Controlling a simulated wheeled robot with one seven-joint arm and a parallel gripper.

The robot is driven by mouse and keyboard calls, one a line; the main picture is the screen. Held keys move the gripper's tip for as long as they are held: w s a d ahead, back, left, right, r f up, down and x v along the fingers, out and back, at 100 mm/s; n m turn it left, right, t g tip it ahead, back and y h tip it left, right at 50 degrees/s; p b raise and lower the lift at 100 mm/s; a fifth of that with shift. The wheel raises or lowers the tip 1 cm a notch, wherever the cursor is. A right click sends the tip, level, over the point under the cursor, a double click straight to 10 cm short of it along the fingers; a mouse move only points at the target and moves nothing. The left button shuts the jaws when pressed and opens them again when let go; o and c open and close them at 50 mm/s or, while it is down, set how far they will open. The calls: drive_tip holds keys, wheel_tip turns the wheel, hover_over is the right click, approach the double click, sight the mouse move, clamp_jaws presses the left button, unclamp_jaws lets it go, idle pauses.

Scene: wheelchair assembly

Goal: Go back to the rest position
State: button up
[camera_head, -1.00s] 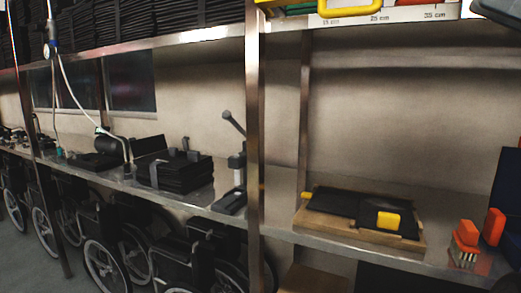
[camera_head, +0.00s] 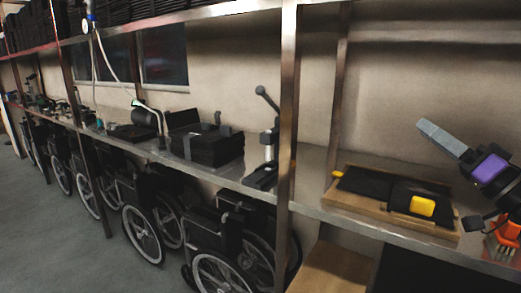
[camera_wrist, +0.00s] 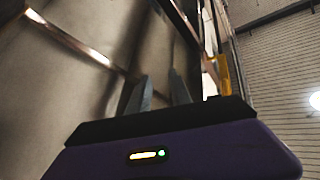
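My gripper (camera_head: 428,128) is at the right in the head view, with a purple body and grey fingers. It is raised in front of the lower shelf (camera_head: 310,160), pointing up and to the left. In the wrist view the two fingers of my gripper (camera_wrist: 158,82) stand apart with nothing between them, so it is open and empty. The wrist view looks upward past shelf posts.
A wooden tray (camera_head: 340,208) holds black pads and a yellow block (camera_head: 422,206). An orange brush (camera_head: 505,240) is partly hidden by my arm. A steel post (camera_head: 289,120) stands mid-picture. Wheelchairs (camera_head: 140,232) stand under the shelf; open floor (camera_head: 50,230) lies left.

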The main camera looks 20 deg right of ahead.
drive_tip(key=s+a+f+m+g+h+p, duration=0.1)
drive_tip(key=a+f+m+g+h, duration=0.2)
drive_tip(key=f, duration=0.9)
drive_tip(key=a+f+m+g+h+p, duration=0.1)
drive_tip(key=a+f+h, duration=0.3)
drive_tip(key=f, duration=0.8)
drive_tip(key=s+a+f+g, duration=0.1)
drive_tip(key=s+a+f, duration=0.5)
drive_tip(key=f, duration=0.2)
drive_tip(key=s+a+f+n+g, duration=0.1)
drive_tip(key=s+a+f, duration=0.1)
drive_tip(key=s+a, duration=0.15)
drive_tip(key=s+a+f+n+y+p, duration=0.1)
drive_tip(key=s+a, duration=0.1)
drive_tip(key=s, duration=0.3)
drive_tip(key=s+a+f+n+g, duration=0.1)
drive_tip(key=s+a+f, duration=0.15)
drive_tip(key=s, duration=0.25)
drive_tip(key=s+a+r+n+y, duration=0.1)
drive_tip(key=s+a+r+n, duration=0.1)
drive_tip(key=s, duration=0.4)
drive_tip(key=s+a+r+n+y+p, duration=0.1)
drive_tip(key=s+a+r+n, duration=0.1)
drive_tip(key=s+a, duration=0.3)
drive_tip(key=shift+s+r+n+g, duration=0.15)
drive_tip(key=shift+s+n+g, duration=0.25)
drive_tip(key=shift+s, duration=0.55)
drive_tip(key=shift+a, duration=0.1)
